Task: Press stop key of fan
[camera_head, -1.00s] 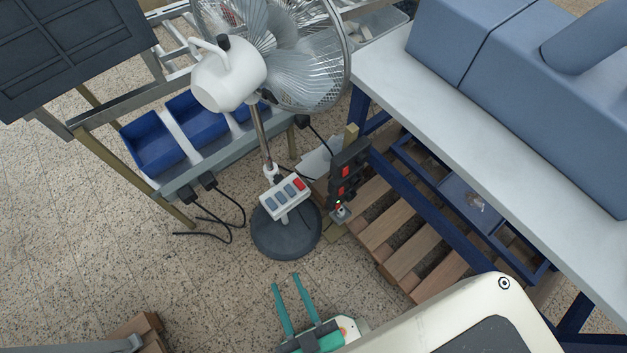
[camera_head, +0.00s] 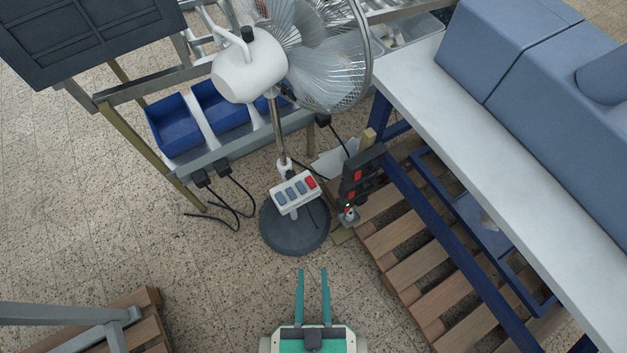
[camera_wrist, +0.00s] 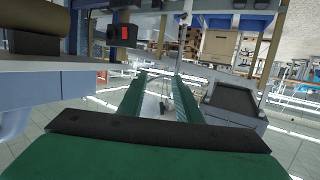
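The white pedestal fan (camera_head: 248,66) stands in the upper middle of the head view on a dark round base (camera_head: 294,232). Its control panel (camera_head: 297,193) sits low on the pole, with several grey-blue keys and one red key (camera_head: 310,182) at the right end. My gripper (camera_head: 313,272) has two teal fingers, apart and with nothing between them. It is in front of the fan base in the picture, below the panel and not touching it. In the wrist view the fingers (camera_wrist: 160,82) also show a gap. I cannot make out the panel in the wrist view.
A black power strip with red switches (camera_head: 360,178) stands right of the fan beside a wooden pallet (camera_head: 408,238). A white-topped bench (camera_head: 480,140) fills the right. Blue bins (camera_head: 173,127) sit on a rack at left. Cables (camera_head: 232,200) lie on the floor. Another pallet (camera_head: 150,318) is at lower left.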

